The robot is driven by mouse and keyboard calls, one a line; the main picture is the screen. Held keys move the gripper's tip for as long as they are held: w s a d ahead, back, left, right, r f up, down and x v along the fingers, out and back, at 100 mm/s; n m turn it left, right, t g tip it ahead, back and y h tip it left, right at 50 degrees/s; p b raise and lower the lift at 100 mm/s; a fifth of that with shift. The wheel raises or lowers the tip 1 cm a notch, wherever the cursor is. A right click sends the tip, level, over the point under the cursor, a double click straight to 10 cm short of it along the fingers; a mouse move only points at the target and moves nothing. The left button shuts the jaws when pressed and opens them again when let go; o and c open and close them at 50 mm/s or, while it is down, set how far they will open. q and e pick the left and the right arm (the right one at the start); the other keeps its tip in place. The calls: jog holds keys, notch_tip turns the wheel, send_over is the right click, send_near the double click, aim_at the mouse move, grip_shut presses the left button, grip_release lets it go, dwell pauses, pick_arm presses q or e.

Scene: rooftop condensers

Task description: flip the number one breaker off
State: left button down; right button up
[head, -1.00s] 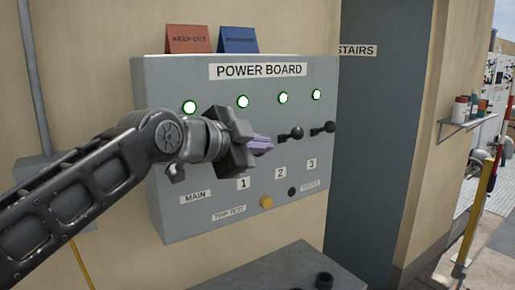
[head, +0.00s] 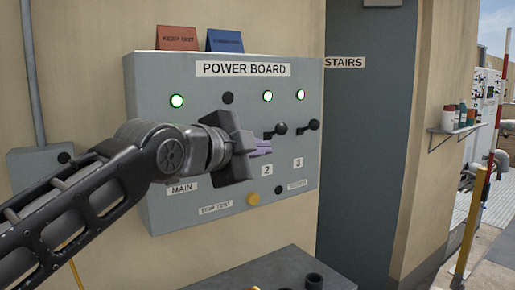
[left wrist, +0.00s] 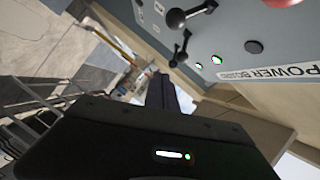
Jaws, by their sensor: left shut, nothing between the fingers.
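The grey power board (head: 150,80) hangs on the wall in the head view. The lamp (head: 227,98) in the number one column is dark; the other lamps glow green. My left gripper (head: 262,147) is shut and empty, in front of the board at the number one column. It hides the number one breaker's handle and its label. The number two handle (head: 281,129) and number three handle (head: 313,124) show black knobs to the right of the fingers. In the left wrist view the dark lamp (left wrist: 253,46) and black handles show; which handle is which I cannot tell. My right gripper is out of view.
A yellow button (head: 253,199) and a dark one (head: 278,190) sit low on the board. Red (head: 177,38) and blue (head: 225,41) signs stand on its top. A grey surface (head: 245,275) lies below. A bottle shelf (head: 455,128) is at the right.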

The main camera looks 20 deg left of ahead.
pick_arm(q)
jog(key=f+b+v, duration=0.1)
jog(key=v, duration=0.7)
jog(key=shift+s+a+b, duration=0.3)
jog(key=shift+a+b, duration=0.05)
jog(key=shift+a, duration=0.05)
